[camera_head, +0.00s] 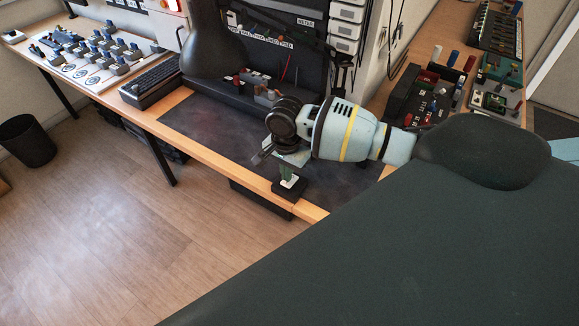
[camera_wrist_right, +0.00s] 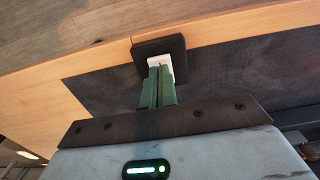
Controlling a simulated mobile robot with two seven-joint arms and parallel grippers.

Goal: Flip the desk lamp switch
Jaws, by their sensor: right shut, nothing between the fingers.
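The lamp switch is a white rocker (camera_head: 289,182) on a square black base (camera_head: 288,190) at the front edge of the desk. In the right wrist view the white switch (camera_wrist_right: 154,65) and its black base (camera_wrist_right: 176,46) lie straight beyond my fingers. My right gripper (camera_head: 287,176) is shut and empty, with its green fingers (camera_wrist_right: 159,80) right at the switch. The fingertips overlap the white part in view; I cannot tell whether they touch it. A dark lamp shade (camera_head: 207,48) hangs over the desk at the back. My left gripper is not in view.
A dark mat (camera_head: 215,133) covers the wooden desk (camera_head: 180,103). A keyboard (camera_head: 153,78) and a board of switches (camera_head: 92,52) are at the left. Electronics boards (camera_head: 425,95) are at the right. A black bin (camera_head: 27,140) stands on the floor.

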